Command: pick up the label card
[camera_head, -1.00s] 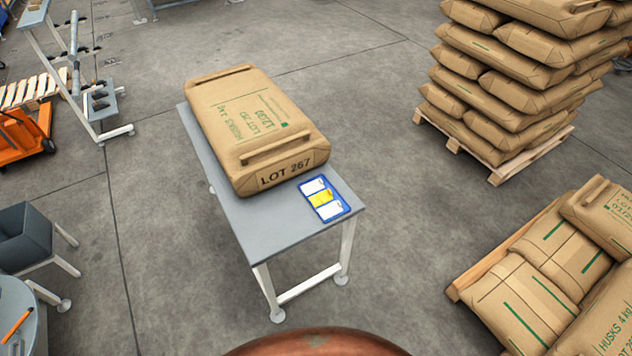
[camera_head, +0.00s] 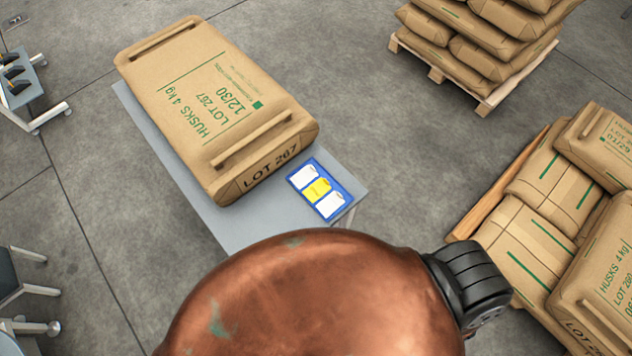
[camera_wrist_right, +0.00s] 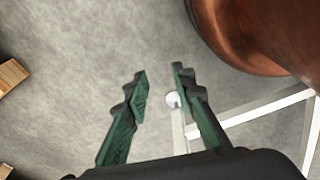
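A blue tray (camera_head: 347,193) lies on the near right end of the grey table, beside the large bag. In it are white cards (camera_head: 332,205) and a yellow card (camera_head: 317,190) between them; which one is the label card I cannot tell. In the right wrist view my right gripper (camera_wrist_right: 160,78) is open and empty, its two green fingers apart over the floor beside a white table leg (camera_wrist_right: 178,125). No card shows in that view. My left gripper is not in view.
A large paper bag marked LOT 267 (camera_head: 215,110) covers most of the grey table (camera_head: 232,222). Loaded pallets of bags stand at the back right (camera_head: 480,45) and the right (camera_head: 545,240). Bare floor (camera_head: 370,130) lies between the table and pallets.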

